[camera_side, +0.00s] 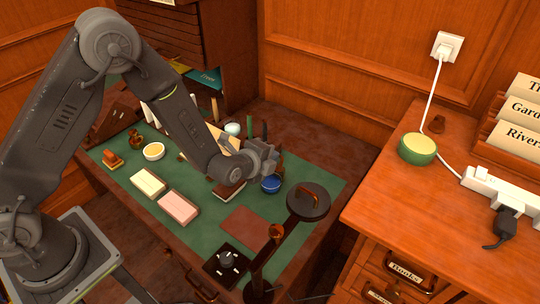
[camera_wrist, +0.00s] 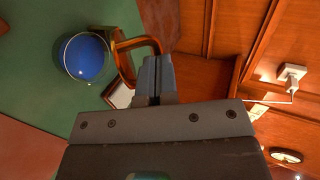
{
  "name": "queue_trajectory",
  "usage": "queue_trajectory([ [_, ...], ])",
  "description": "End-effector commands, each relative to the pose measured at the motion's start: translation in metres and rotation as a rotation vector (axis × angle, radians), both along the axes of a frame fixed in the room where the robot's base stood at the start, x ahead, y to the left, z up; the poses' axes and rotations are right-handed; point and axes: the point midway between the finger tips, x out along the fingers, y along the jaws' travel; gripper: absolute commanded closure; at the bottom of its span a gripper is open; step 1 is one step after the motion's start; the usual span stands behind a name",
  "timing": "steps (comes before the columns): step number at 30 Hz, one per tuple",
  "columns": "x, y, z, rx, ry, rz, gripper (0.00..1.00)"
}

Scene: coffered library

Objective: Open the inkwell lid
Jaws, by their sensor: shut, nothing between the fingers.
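The blue round pot (camera_side: 271,184), which looks like the inkwell, stands on the green desk top, just below my gripper (camera_side: 272,158) in the side view. My gripper (camera_wrist: 156,76) is shut and empty. Its fingertips are to the right of the inkwell in the wrist view and apart from it. A hinge or lid seam cannot be made out.
A reddish-brown pad (camera_side: 245,226) lies before the inkwell. Light blocks (camera_side: 148,183) and a yellow dish (camera_side: 154,151) are on the left.

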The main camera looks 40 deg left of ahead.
Motion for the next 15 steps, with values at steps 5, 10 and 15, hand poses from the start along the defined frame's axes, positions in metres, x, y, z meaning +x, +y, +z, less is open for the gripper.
queue_trajectory([
  [5,-0.0002,0.0,0.0001,0.0,0.001,0.0,1.0],
  [10,0.0012,0.0,0.0015,0.0,0.016,0.0,1.0],
  [15,0.0038,0.0,0.0027,0.0,0.053,0.0,1.0],
])
